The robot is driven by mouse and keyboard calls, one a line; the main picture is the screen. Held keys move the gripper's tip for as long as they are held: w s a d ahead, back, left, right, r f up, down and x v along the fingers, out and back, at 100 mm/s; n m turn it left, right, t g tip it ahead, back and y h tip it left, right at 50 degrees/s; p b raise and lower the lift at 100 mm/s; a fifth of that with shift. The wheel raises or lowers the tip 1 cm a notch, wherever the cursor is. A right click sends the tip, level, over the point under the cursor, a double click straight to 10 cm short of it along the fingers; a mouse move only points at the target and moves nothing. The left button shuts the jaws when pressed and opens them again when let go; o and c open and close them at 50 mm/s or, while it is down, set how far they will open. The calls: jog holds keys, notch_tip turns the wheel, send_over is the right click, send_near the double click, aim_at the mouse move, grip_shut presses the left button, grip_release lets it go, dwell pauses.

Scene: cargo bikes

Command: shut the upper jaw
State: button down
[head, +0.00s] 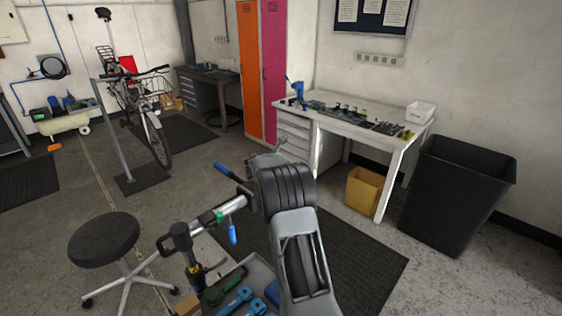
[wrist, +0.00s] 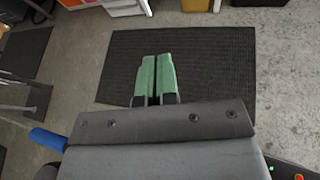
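A repair stand (head: 181,241) with a silver cross tube (head: 226,207) stands close in front of me, left of my arm, in the head view. A blue-gripped lever (head: 228,172) and a hanging blue handle (head: 232,235) show near the tube's end. My arm covers most of the clamp end, so I cannot make out the upper jaw or how far it is open. In the wrist view a blue handle (wrist: 48,139) lies at the left edge. My gripper (wrist: 157,58) has two green fingers side by side, shut and empty, above the floor mat.
A tool tray (head: 262,270) sits just below the stand. A black stool (head: 104,239) is at left. A white workbench (head: 340,112), yellow bin (head: 364,189) and black bin (head: 455,195) stand beyond at right. The mat (head: 365,262) is clear.

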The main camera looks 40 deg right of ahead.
notch_tip(320, 180, up, 9)
jog(key=s+a+p, duration=0.2)
jog(key=p, duration=0.2)
jog(key=shift+s+a, duration=0.15)
jog(key=shift+s, duration=0.15)
jog(key=s+a+f+m+g+y, duration=0.2)
jog(key=s+a+f+m, duration=0.15)
jog(key=s+m, duration=0.3)
jog(key=s+a+f+m+g+y, duration=0.25)
jog(key=s+a+m, duration=0.2)
jog(key=m, duration=0.25)
jog(key=s+a+r+m+t+y, duration=0.1)
jog(key=s+a+m+y, duration=0.3)
jog(key=s+a, duration=0.6)
jog(key=s+a+r+m+t+y, duration=0.2)
jog(key=s+a+r+m+y, duration=0.1)
jog(key=s+a, duration=0.7)
jog(key=shift+a+r+m+y+b, duration=0.35)
jog(key=shift+a+r+m, duration=0.4)
jog(key=shift+a, duration=0.35)
